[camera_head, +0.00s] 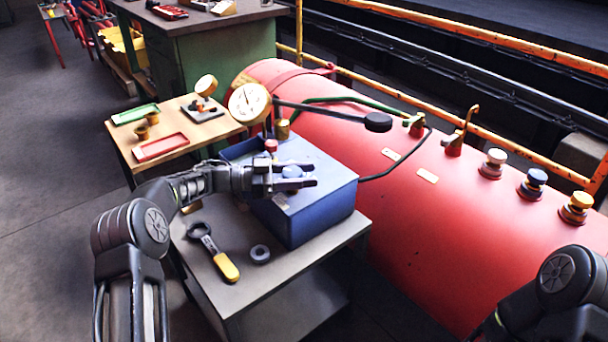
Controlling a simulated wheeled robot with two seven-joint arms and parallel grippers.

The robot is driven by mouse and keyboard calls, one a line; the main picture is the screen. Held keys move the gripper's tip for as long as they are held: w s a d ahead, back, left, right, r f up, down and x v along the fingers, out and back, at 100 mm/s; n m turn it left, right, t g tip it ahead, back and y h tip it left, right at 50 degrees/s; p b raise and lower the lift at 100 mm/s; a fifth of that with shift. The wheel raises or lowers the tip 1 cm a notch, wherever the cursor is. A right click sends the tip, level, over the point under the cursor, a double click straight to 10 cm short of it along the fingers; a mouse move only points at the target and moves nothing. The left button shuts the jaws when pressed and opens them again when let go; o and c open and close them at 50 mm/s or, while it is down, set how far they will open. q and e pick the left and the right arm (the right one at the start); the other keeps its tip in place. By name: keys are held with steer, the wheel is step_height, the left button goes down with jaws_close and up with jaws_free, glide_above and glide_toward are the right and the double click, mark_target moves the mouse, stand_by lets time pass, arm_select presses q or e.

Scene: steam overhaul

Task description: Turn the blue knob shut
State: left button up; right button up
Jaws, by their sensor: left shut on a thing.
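My left gripper (306,174) reaches in from the left over the box.
A red knob (271,146) and a pressure gauge (249,103) stand close behind my left gripper. A yellow-handled wrench (214,252) and a grey ring (260,254) lie on the bench (245,290). A large red tank (440,210) fills the right side.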

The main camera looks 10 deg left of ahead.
arm_select(q)
steer(key=o, duration=1.4)
steer(key=shift+r, duration=0.1)
steer(key=shift+v, duration=3.9)
steer(key=shift+p, duration=0.3)
